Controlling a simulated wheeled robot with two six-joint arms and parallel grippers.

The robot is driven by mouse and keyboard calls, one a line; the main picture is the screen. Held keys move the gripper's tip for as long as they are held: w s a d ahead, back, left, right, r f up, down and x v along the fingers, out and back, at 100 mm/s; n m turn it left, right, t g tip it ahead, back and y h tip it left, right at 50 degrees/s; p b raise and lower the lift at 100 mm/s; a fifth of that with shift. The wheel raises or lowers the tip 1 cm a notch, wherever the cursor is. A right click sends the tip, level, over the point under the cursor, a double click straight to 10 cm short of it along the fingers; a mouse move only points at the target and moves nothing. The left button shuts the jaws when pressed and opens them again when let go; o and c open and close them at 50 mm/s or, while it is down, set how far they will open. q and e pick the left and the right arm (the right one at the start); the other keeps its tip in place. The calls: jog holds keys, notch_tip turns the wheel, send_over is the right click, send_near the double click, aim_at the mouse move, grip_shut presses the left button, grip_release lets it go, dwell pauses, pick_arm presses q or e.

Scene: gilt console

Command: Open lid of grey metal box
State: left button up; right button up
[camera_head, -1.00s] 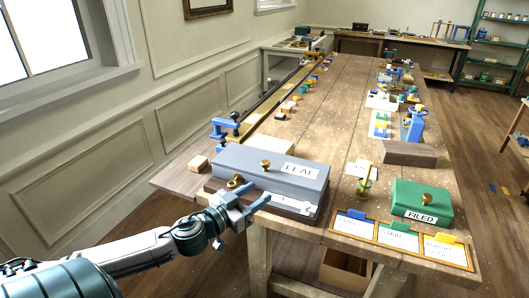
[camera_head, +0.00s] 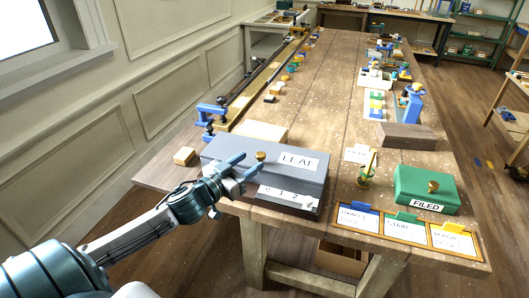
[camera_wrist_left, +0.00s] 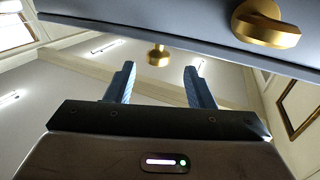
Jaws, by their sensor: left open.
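The grey metal box (camera_head: 300,178), labelled LEAF, stands at the near left of the bench, its lid lying flat. A brass knob (camera_head: 260,156) sits on the lid. My left gripper (camera_head: 243,165) is open at the box's near left side, with its fingers pointing toward the knob. In the left wrist view the knob (camera_wrist_left: 157,55) shows beyond and between the parted fingertips (camera_wrist_left: 160,72), with nothing held. A larger brass fitting (camera_wrist_left: 265,25) on the grey box surface shows close by there. In the head view my gripper hides part of the box front. My right gripper is out of view.
A green box (camera_head: 425,187) labelled FILED, a framed card tray (camera_head: 372,230) and a brass stand (camera_head: 366,178) are to the right. A wood block (camera_head: 185,156) and blue clamp (camera_head: 211,112) lie left. Bare bench top (camera_head: 325,110) lies behind the grey box.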

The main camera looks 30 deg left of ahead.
aim_at(265, 151)
pick_arm(q)
jog(key=shift+w+d, duration=0.1)
jog(key=shift+w, duration=0.6)
jog(key=shift+w+d+r, duration=0.1)
jog(key=shift+w+d, duration=0.1)
jog(key=shift+w, duration=0.1)
jog(key=shift+w+d, duration=0.2)
jog(key=shift+w, duration=1.1)
jog(key=shift+w+d, duration=0.2)
jog(key=shift+w, duration=1.1)
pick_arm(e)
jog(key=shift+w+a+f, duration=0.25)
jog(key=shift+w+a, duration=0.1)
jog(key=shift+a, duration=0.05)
pick_arm(q)
grip_shut()
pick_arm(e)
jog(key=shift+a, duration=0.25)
